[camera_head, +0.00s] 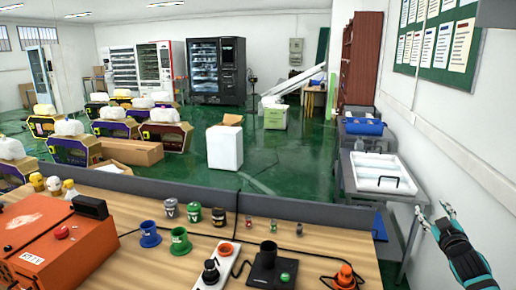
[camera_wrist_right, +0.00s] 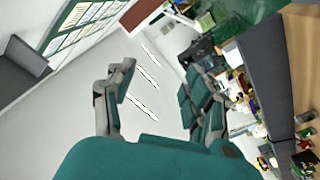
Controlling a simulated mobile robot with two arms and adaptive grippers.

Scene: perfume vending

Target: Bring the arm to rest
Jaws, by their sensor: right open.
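My right gripper (camera_head: 433,211) is at the right edge of the head view, raised in front of the white wall, off the right side of the wooden table (camera_head: 340,247). Its fingers are spread apart with nothing between them. In the right wrist view the gripper (camera_wrist_right: 158,85) also shows open and empty, with the white wall behind the gap. Its teal and grey fingers touch nothing that I can see. My left arm and gripper are not in the head view.
An orange machine (camera_head: 50,245) stands on the table's left. Green cup (camera_head: 180,240), blue cup (camera_head: 149,233), small jars and a black-based device (camera_head: 272,268) stand on the table. A metal cart with a white tray (camera_head: 378,172) is beyond my right gripper. Green floor lies behind.

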